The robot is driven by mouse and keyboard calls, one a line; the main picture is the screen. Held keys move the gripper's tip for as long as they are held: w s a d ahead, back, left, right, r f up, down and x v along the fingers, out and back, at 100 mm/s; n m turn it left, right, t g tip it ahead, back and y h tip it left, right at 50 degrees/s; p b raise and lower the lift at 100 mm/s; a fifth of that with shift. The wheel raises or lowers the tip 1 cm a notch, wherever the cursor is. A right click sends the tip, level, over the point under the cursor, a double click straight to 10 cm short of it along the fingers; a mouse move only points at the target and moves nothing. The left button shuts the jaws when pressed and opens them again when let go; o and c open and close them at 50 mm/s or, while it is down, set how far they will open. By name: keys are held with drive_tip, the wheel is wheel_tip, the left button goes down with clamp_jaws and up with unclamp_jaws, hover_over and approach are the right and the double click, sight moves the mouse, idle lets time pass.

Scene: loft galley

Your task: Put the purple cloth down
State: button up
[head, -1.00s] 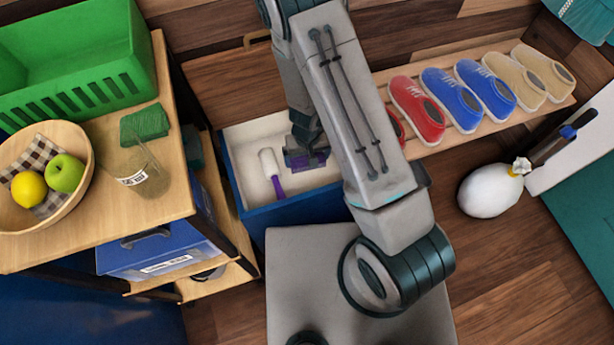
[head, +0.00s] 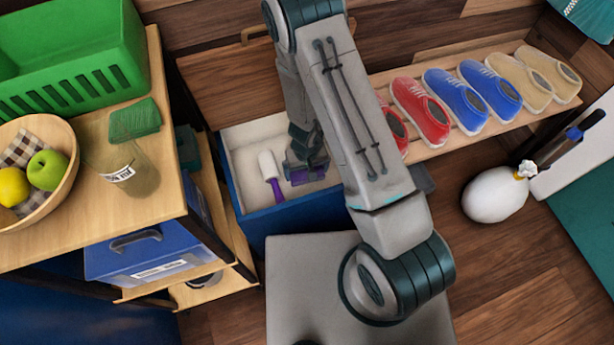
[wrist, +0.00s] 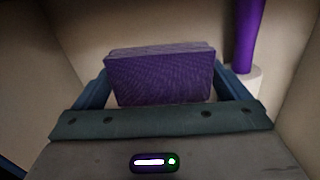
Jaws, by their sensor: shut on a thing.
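The purple cloth (wrist: 160,78) is a folded block between the two fingers of my gripper (wrist: 165,85) in the wrist view. In the head view the cloth (head: 308,176) shows just below my gripper (head: 306,168), partly hidden by it. My gripper is shut on the cloth, inside the open blue drawer (head: 290,217) with a pale interior. I cannot tell whether the cloth touches the drawer floor.
A lint roller (head: 270,175) with a purple handle lies in the drawer, left of the cloth. A wooden shelf unit (head: 150,225) stands close on the left. A shoe rack (head: 440,145) with several shoes is on the right.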

sight(306, 171)
wheel_tip(306, 171, down, 3)
drive_tip(key=shift+f+b, duration=0.15)
drive_tip(key=shift+b, duration=0.4)
drive_tip(key=o, duration=0.5)
drive_tip(key=shift+f, duration=0.2)
